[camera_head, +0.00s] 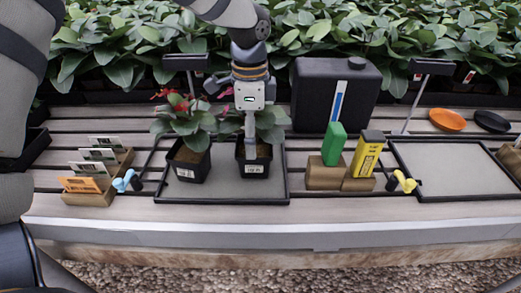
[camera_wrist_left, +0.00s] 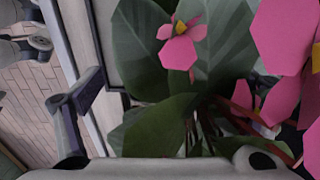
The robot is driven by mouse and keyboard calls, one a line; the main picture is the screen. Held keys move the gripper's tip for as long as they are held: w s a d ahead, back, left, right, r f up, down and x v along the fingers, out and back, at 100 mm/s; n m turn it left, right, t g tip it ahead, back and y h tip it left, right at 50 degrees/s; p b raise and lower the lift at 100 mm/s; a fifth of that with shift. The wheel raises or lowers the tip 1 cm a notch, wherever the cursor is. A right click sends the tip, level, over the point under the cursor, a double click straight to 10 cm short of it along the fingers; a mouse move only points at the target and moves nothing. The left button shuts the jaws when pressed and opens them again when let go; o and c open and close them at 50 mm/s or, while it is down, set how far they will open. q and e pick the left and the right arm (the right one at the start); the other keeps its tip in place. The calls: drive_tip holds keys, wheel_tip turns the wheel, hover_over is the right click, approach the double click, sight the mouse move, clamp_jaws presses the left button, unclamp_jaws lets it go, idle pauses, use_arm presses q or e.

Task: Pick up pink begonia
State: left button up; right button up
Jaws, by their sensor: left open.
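The pink begonia stands in a black pot (camera_head: 253,160) with a white label, at the right of the grey tray (camera_head: 225,188). Its pink flowers (camera_wrist_left: 178,45) and green leaves (camera_wrist_left: 155,130) fill much of the left wrist view. My left gripper (camera_head: 250,135) points down over this plant, among its leaves and in front of part of it. A finger (camera_wrist_left: 72,120) shows at the left of the wrist view, apart from the flowers. The gripper is open; nothing is seen held. My right gripper is out of view.
A red-flowered plant in a black pot (camera_head: 188,160) stands close on the left. Seed packets (camera_head: 100,155) are in a wooden holder farther left. Green (camera_head: 334,143) and yellow (camera_head: 367,153) boxes stand right of the tray. A black canister (camera_head: 310,95) is behind. The right tray (camera_head: 450,165) is empty.

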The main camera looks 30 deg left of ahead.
use_arm(q)
drive_tip(key=f, duration=0.8)
drive_tip(key=shift+w+d, duration=0.1)
drive_tip(key=shift+w, duration=0.2)
drive_tip(key=c, duration=1.3)
